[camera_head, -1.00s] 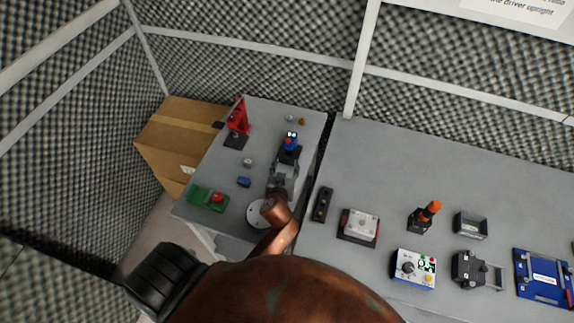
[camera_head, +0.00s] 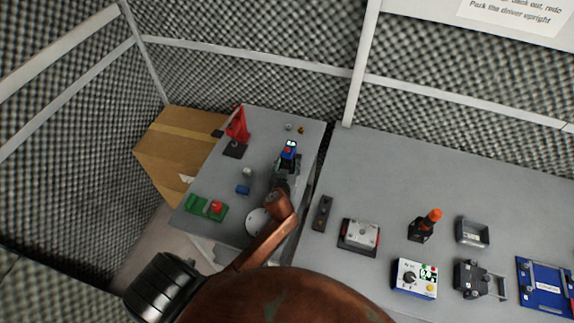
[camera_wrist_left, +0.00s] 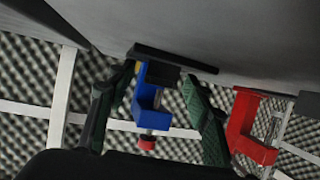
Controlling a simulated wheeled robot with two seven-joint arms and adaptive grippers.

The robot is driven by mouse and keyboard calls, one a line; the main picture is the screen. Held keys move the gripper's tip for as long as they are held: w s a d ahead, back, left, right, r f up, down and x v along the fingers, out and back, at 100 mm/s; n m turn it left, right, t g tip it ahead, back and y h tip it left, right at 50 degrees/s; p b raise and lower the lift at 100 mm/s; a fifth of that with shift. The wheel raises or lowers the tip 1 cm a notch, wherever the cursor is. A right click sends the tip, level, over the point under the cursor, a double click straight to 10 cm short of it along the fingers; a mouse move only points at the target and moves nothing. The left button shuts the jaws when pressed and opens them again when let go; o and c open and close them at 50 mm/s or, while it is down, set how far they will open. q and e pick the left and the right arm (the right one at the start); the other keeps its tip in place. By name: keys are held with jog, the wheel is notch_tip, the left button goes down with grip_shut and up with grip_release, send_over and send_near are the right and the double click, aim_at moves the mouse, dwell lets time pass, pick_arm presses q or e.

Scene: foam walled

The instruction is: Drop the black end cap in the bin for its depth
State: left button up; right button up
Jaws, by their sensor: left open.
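I cannot pick out the black end cap for certain in either view. My left gripper (camera_head: 287,162) is over the left table, at a blue upright device (camera_head: 290,148). In the left wrist view the left gripper (camera_wrist_left: 160,78) is open, with one green-padded finger on each side of the blue device (camera_wrist_left: 150,88). The device has a black base and a red knob; I cannot tell if the fingers touch it. My right gripper is not in view.
The left table also holds a red clamp-like stand (camera_head: 237,125), a green block with a red button (camera_head: 207,208), a small blue block (camera_head: 243,190) and a white disc (camera_head: 257,221). A cardboard box (camera_head: 175,145) stands beside it. Several devices fill the right table's front.

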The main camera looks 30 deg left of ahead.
aim_at(286, 166)
pick_arm(q)
jog(key=shift+c, duration=0.2)
jog(key=c, duration=1.2)
jog(key=shift+o, duration=0.2)
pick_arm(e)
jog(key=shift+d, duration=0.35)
pick_arm(q)
jog(key=shift+s, duration=0.15)
jog(key=shift+s+d, duration=0.2)
jog(key=shift+s, duration=0.4)
jog(key=shift+s+d, duration=0.15)
jog(key=shift+s, duration=0.4)
jog(key=shift+s+d, duration=0.1)
jog(key=shift+s, duration=0.3)
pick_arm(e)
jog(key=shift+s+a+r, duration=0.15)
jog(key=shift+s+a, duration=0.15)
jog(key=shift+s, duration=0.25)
